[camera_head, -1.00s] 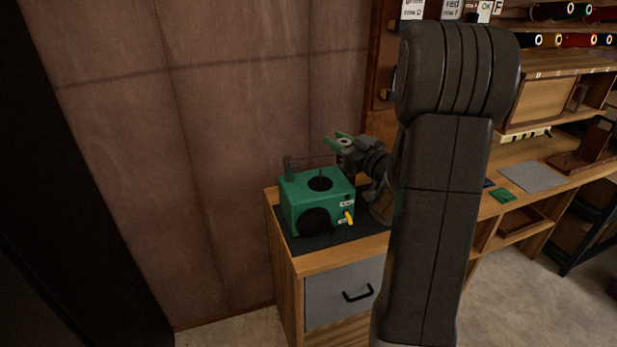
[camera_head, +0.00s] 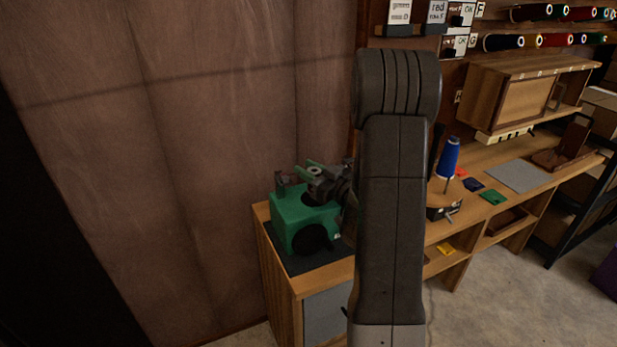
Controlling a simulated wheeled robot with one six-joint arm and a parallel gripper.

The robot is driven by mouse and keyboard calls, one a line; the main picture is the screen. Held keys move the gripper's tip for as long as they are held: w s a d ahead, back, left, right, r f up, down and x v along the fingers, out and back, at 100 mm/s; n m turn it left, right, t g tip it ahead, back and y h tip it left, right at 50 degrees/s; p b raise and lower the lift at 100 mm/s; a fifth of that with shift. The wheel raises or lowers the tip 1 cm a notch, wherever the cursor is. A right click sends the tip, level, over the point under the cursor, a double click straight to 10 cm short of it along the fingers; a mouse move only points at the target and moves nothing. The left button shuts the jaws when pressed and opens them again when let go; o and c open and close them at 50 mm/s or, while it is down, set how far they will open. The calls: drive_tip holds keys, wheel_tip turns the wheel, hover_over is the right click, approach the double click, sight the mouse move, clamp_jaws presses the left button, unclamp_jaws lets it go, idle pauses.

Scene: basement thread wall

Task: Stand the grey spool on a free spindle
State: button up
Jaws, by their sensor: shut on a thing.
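My gripper (camera_head: 314,172) is over the top of a green box-shaped machine (camera_head: 292,213), its green-tipped fingers closed around a small grey round piece with a pale centre. This looks like the grey spool (camera_head: 315,171), though it is small and partly covered by the fingers. The machine has a round dark opening in its front and stands on a dark mat. I cannot make out a free spindle; my gripper covers the machine's top opening.
My arm hides the middle of the bench. Further right are a grey mat (camera_head: 518,177), a green square (camera_head: 493,197), a wooden cabinet (camera_head: 520,95) and a rack with coloured spools (camera_head: 540,41). A bare panelled wall (camera_head: 190,130) fills the left.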

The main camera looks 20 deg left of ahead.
drive_tip(key=shift+f, duration=1.1)
drive_tip(key=shift+f, duration=0.2)
drive_tip(key=o, duration=1.1)
drive_tip(key=shift+r, duration=0.15)
drive_tip(key=shift+r, duration=0.2)
drive_tip(key=b+v, duration=0.2)
drive_tip(key=v, duration=1)
drive_tip(key=shift+f, duration=0.1)
